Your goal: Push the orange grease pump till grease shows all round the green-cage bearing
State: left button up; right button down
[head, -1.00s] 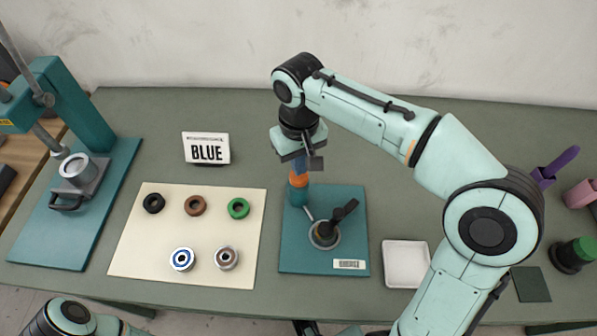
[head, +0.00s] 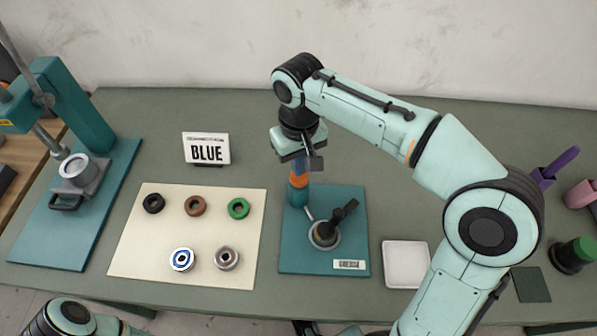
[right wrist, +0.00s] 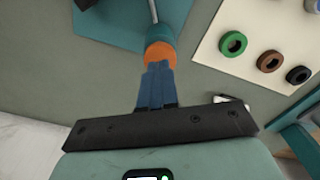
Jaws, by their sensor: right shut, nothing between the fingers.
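The orange grease pump (head: 299,180) is an orange cap on a teal cylinder at the back left of a teal plate (head: 345,205). My right gripper (head: 299,172) points down with its blue fingers shut and empty, their tips at the top of the orange cap. The right wrist view also shows the orange cap (right wrist: 160,54) right at the fingertips; I cannot tell how hard they press. A thin pipe runs from the pump to a round grey cup (head: 325,236) with a black handled cone over it. No green cage or grease is discernible there. My left gripper is out of view.
A cream mat (head: 140,250) left of the plate carries black, brown and green rings (head: 238,208) and two bearings (head: 182,259). A "BLUE" sign (head: 206,148) stands behind it. A teal press (head: 78,115) is far left, a white tray (head: 405,264) right.

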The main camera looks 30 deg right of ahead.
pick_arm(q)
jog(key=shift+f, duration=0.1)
pick_arm(e)
jog(key=shift+f, duration=0.2)
dwell(0.4)
jog(key=shift+f+b, duration=0.9)
jog(key=shift+f, duration=0.4)
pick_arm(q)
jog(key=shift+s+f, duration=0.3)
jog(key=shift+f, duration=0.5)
pick_arm(e)
jog(key=shift+r, duration=0.1)
notch_tip(320, 180, up, 4)
jog(key=p, duration=0.3)
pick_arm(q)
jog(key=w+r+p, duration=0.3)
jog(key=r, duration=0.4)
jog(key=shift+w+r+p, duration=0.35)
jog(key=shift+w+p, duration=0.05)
pick_arm(e)
notch_tip(320, 180, up, 5)
jog(key=shift+f, duration=0.2)
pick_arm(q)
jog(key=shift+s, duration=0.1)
pick_arm(e)
jog(key=shift+s, duration=0.1)
